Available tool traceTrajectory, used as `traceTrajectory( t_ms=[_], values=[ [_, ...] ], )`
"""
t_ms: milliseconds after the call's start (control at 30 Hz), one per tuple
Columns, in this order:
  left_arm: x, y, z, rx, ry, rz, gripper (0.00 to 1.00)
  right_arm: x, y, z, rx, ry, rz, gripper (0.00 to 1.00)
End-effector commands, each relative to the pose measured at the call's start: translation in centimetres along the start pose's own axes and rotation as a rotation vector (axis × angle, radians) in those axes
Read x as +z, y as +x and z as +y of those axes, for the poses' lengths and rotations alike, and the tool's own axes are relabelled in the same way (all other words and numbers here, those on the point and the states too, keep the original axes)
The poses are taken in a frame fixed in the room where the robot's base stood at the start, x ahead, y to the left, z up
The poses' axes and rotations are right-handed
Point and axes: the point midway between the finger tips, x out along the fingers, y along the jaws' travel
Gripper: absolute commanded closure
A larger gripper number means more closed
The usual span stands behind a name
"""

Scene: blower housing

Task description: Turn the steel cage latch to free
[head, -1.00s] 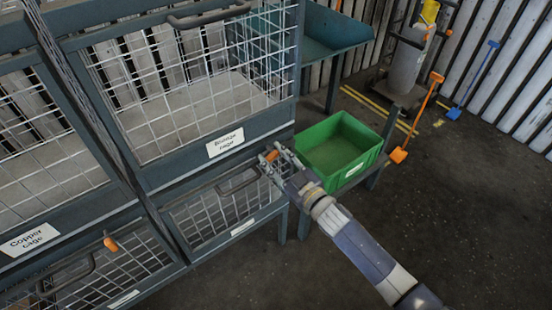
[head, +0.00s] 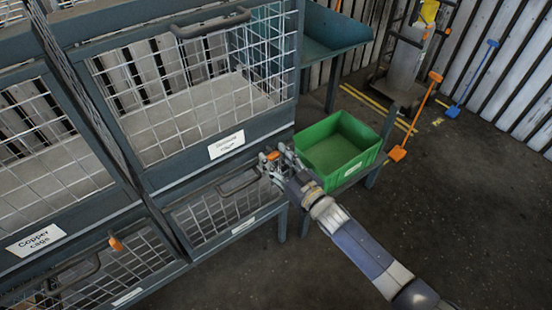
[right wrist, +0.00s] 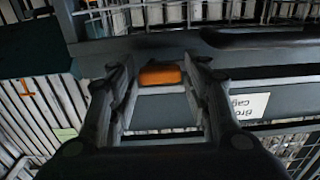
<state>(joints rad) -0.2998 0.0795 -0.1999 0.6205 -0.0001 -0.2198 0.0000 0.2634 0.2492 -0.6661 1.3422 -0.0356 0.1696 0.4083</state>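A lower cage door with wire mesh (head: 215,210) sits under the cage labelled as bronze (head: 227,144); its own label (head: 243,225) is too small to read. An orange latch handle (head: 273,155) is at its top right, on the frame. My right gripper (head: 272,160) is at this latch. In the right wrist view the gripper (right wrist: 160,85) is open, its fingers on either side of the orange handle (right wrist: 160,76), with visible gaps; contact cannot be told. Another orange latch (head: 115,243) is on the lower left cage. My left gripper is not in view.
A dark bar handle (head: 238,184) lies just left of my right gripper. A green bin (head: 340,148) stands close behind and right of it. The copper cage label (head: 36,240) is at the left. The floor at the right front is clear.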

Motion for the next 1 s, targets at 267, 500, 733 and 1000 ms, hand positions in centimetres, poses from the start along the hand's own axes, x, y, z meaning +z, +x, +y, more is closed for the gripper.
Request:
traceTrajectory(
  t_ms=[267,500,733,1000],
  values=[
    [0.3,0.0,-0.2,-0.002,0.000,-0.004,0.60,0.0,-0.2,0.0,0.000,-0.002,-0.001,0.55],
    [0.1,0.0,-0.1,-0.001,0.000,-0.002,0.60,0.1,-3.2,0.0,0.000,-0.002,-0.003,0.55],
    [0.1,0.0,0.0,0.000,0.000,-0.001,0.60,0.2,-8.2,0.0,0.000,0.000,-0.003,0.55],
    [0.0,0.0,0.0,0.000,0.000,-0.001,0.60,0.1,-11.5,0.0,0.000,-0.001,-0.001,0.55]
  ],
)
